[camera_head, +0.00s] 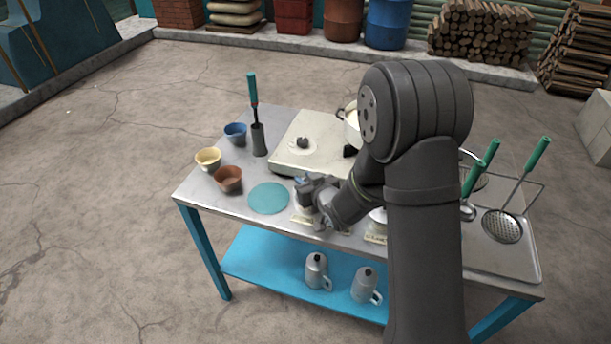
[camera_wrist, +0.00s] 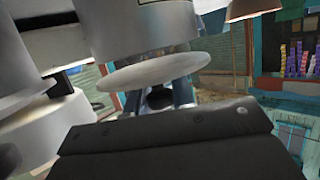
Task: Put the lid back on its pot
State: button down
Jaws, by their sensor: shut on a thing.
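My gripper (camera_head: 318,190) is over the left of the pale labelled pots at the table's front edge. In the wrist view, which looks upside down, my gripper (camera_wrist: 164,98) is shut on the dark knob (camera_wrist: 159,97) of a pale round lid (camera_wrist: 150,71). The lid lies between the fingers and the pale cylindrical pot (camera_wrist: 145,28). Whether the lid touches the pot's rim I cannot tell. The head view shows a label low on this pot (camera_head: 303,218), whose top is mostly hidden by my gripper.
Another labelled pot (camera_head: 376,226) stands to the right. A teal disc (camera_head: 269,198) and brown bowl (camera_head: 228,179) lie left. Behind is a stove (camera_head: 300,165) with a white pan (camera_head: 351,128), partly hidden by my arm. A skimmer (camera_head: 503,226) is at right.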

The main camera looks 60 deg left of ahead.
jog(key=shift+f, duration=0.7)
dwell(0.4)
jog(key=c, duration=1.1)
grip_release()
jog(key=shift+c, duration=0.2)
jog(key=v, duration=1.7)
jog(key=shift+d, duration=0.2)
jog(key=shift+s, duration=0.1)
jog(key=v, duration=0.6)
jog(key=x, duration=1.3)
